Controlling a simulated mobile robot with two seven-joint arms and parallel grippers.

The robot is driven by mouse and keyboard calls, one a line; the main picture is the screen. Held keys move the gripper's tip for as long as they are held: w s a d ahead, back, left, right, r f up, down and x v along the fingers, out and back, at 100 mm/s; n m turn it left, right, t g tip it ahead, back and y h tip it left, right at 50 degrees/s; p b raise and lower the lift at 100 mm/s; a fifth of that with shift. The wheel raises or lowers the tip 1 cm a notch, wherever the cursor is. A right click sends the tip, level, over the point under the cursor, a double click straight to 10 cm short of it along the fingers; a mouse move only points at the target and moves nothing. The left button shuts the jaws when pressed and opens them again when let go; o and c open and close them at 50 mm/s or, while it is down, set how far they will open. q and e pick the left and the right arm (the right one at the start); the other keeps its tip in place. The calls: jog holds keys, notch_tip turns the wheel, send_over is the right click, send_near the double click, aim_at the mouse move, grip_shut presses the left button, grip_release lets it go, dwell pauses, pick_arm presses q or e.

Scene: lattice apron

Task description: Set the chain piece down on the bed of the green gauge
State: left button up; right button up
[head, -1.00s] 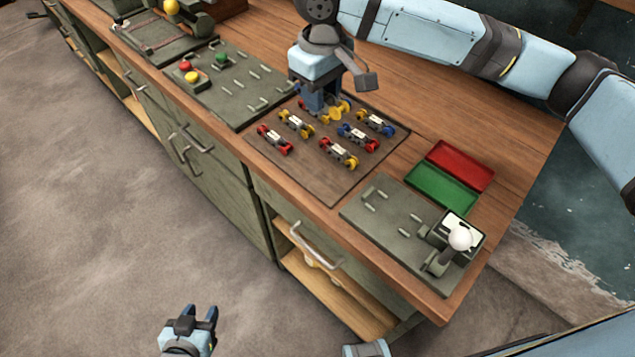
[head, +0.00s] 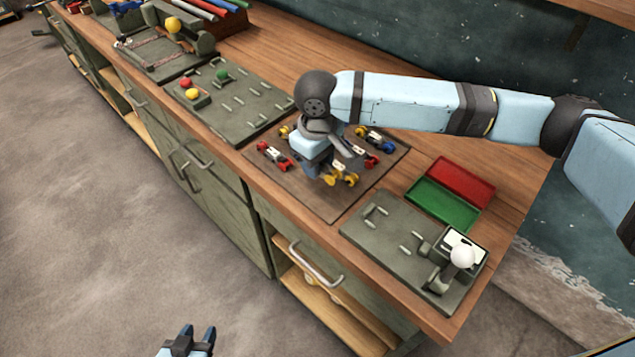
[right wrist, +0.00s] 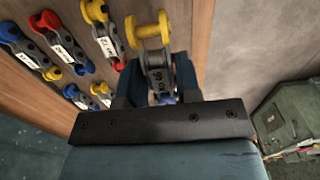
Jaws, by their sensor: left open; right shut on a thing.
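My right gripper (head: 322,170) is shut on a chain piece (head: 342,179) over the front part of the brown board. In the right wrist view the held chain piece (right wrist: 158,68) has a yellow roller at the far end, dark links with a white label, and some blue between the fingers. The fingers hide its near end. My left gripper (head: 190,341) is open and empty, low over the floor in front of the bench. Several grey-green fixtures stand on the bench; I cannot tell which is the green gauge.
Other chain pieces lie on the board (head: 330,212). A pegged plate (head: 232,105) with coloured knobs is left of it. A plate with a white-ball lever (head: 462,257) is at right, by green (head: 443,206) and red (head: 462,180) trays. A yellow-ball fixture (head: 165,58) stands far left.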

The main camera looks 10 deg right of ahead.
aim_at(318, 192)
notch_tip(318, 192, down, 4)
jog(key=shift+r, duration=0.2)
notch_tip(318, 192, down, 3)
jog(key=shift+r+p, duration=0.1)
jog(key=shift+p, duration=0.8)
jog(key=shift+f, duration=0.3)
jog(key=o, duration=1)
jog(key=shift+f, duration=0.1)
jog(key=shift+o, duration=0.2)
jog(key=shift+b, duration=0.3)
